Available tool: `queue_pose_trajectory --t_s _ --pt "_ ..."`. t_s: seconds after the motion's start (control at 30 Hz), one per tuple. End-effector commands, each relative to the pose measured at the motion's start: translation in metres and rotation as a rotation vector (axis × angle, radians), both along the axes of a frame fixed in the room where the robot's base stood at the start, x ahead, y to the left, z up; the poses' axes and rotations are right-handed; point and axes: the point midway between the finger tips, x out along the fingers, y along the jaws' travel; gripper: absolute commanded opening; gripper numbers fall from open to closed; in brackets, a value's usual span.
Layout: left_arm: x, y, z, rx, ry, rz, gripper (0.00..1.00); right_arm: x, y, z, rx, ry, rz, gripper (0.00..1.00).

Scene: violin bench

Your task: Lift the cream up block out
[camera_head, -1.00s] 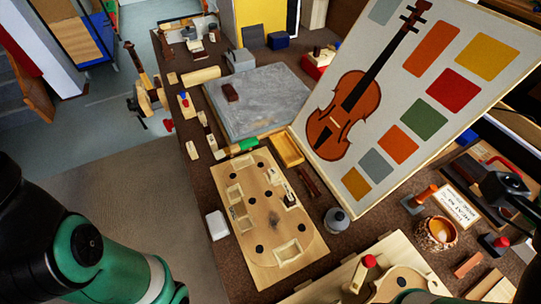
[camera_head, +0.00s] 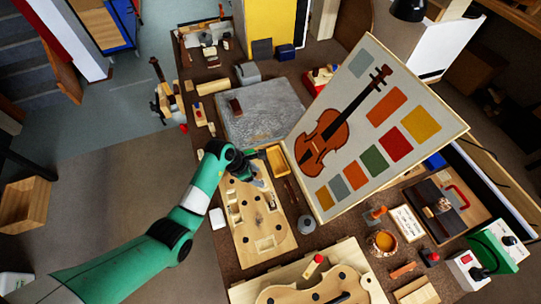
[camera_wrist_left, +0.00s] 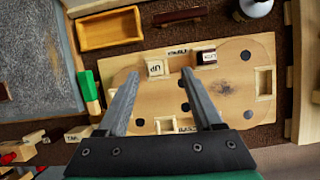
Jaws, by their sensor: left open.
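The cream up block (camera_wrist_left: 157,68) shows in the left wrist view, marked "UP" upside down, sitting at the far side of the wooden mould board (camera_wrist_left: 232,90). My left gripper (camera_wrist_left: 160,80) is open, its two fingers apart on either side of the line to the block, and nothing is between them. In the head view the left gripper (camera_head: 257,180) hangs over the far end of the board (camera_head: 250,235) and hides part of it; I cannot make out the block there. My right gripper is not in view.
A grey slab (camera_head: 260,115) and a leaning violin panel (camera_head: 375,130) stand behind the board.

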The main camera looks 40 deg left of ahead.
Motion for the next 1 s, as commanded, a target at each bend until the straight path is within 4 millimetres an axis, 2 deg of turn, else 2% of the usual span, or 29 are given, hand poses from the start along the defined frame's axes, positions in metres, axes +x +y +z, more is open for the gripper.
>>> queue_pose_trajectory --t_s 0.03,0.1,0.37,0.57,0.8,1.0 --pt "-0.012 0.008 0.02 -0.013 0.022 0.028 0.68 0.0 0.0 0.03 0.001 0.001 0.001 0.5" --pt "-0.019 0.016 0.023 -0.019 0.031 0.052 0.68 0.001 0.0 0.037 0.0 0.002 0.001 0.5" --pt "-0.02 0.023 0.018 -0.019 0.028 0.069 0.68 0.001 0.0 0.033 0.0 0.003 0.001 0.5" --pt "-0.011 0.018 -0.007 -0.02 0.028 0.066 0.68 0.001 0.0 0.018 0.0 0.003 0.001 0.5" --pt "0.007 0.009 -0.057 -0.02 0.026 0.067 0.68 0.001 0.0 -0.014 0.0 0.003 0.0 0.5" --pt "0.017 0.003 -0.082 -0.02 0.025 0.067 0.68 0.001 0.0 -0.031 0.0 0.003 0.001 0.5"
